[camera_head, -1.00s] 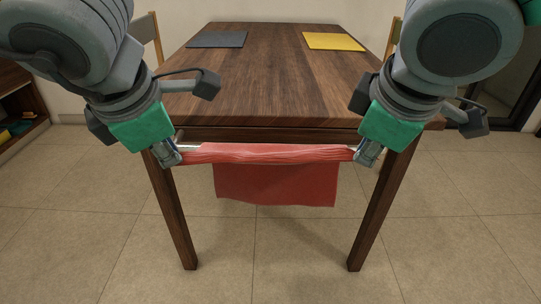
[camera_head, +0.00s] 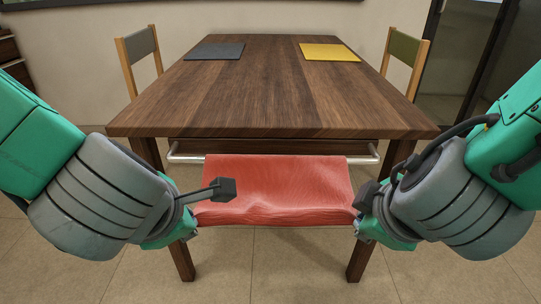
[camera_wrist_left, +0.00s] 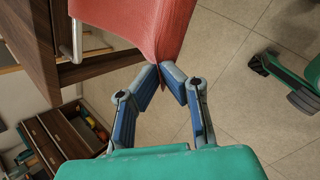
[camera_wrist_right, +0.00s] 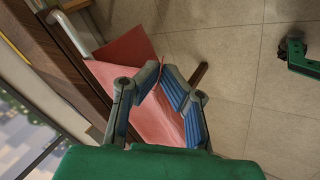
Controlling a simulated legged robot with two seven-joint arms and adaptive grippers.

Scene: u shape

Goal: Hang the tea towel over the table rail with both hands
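The red tea towel (camera_head: 275,185) lies across the metal table rail (camera_head: 186,158) and slopes from it towards me, its near edge slightly sagging. My left gripper (camera_head: 194,222) is at the towel's near left corner; the left wrist view shows its fingertips (camera_wrist_left: 162,78) closed together on that corner. My right gripper (camera_head: 359,224) is at the near right corner, and its fingertips (camera_wrist_right: 162,72) pinch the towel's edge in the right wrist view. A darker red part of the towel (camera_wrist_right: 127,48) hangs on the far side of the rail there. Both rail ends are bare.
The wooden table (camera_head: 270,90) stands just behind the rail, with a grey mat (camera_head: 215,51) and a yellow mat (camera_head: 329,52) at its far end. Chairs stand at left (camera_head: 140,58) and right (camera_head: 403,60). The floor below the towel is clear between the table legs.

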